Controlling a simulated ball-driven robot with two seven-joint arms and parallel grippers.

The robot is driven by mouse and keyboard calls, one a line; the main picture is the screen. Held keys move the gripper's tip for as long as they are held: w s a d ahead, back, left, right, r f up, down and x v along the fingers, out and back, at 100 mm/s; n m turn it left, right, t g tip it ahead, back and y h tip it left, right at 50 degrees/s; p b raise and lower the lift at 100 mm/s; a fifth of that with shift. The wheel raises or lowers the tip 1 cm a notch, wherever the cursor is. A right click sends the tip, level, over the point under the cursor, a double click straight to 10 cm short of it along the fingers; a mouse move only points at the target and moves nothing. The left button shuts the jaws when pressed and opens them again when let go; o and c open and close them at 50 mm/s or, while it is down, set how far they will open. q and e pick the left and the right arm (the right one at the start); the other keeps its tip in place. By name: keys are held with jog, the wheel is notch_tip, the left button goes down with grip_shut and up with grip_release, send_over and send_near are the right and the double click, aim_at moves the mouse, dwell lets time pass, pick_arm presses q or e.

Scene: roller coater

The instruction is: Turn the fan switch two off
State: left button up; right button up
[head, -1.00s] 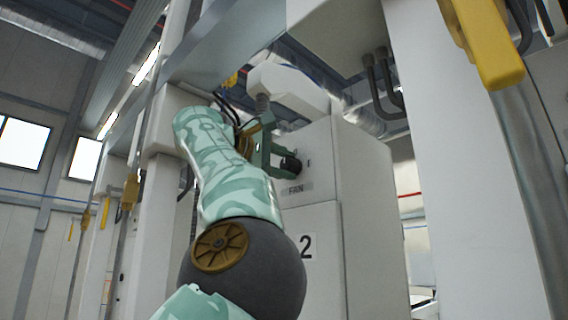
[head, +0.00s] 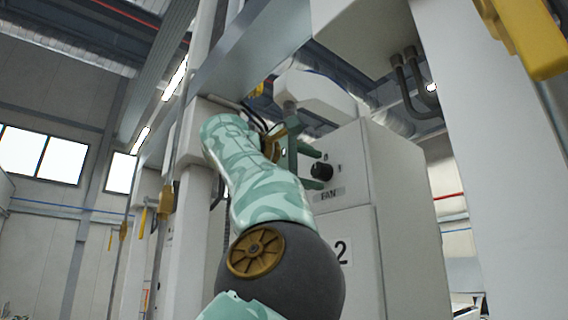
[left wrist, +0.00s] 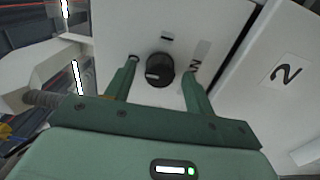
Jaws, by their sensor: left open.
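The fan switch is a black round knob (head: 321,171) on a white cabinet, above a "FAN" label (head: 328,194). A "0" mark shows above it and an "I" to its right. In the left wrist view the knob (left wrist: 159,70) has a pale mark on its left side, the side away from the label; the "I" lies above it. My left gripper (head: 316,170) is open, its green fingers to the left of the knob in the head view. The wrist view shows the fingertips (left wrist: 161,67) on either side of the knob, with gaps between. My right gripper is out of view.
The cabinet door (head: 345,285) below carries a "2", which also shows in the wrist view (left wrist: 287,72). A white pillar (head: 470,150) and a yellow part (head: 535,40) stand at right. A white housing (head: 313,95) and pipes are above the cabinet.

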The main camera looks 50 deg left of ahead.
pick_arm(q)
jog(key=s+a+b, duration=0.1)
jog(key=s+b, duration=0.3)
jog(key=s, duration=1.1)
jog(key=shift+s+a, duration=0.2)
jog(key=shift+f, duration=0.1)
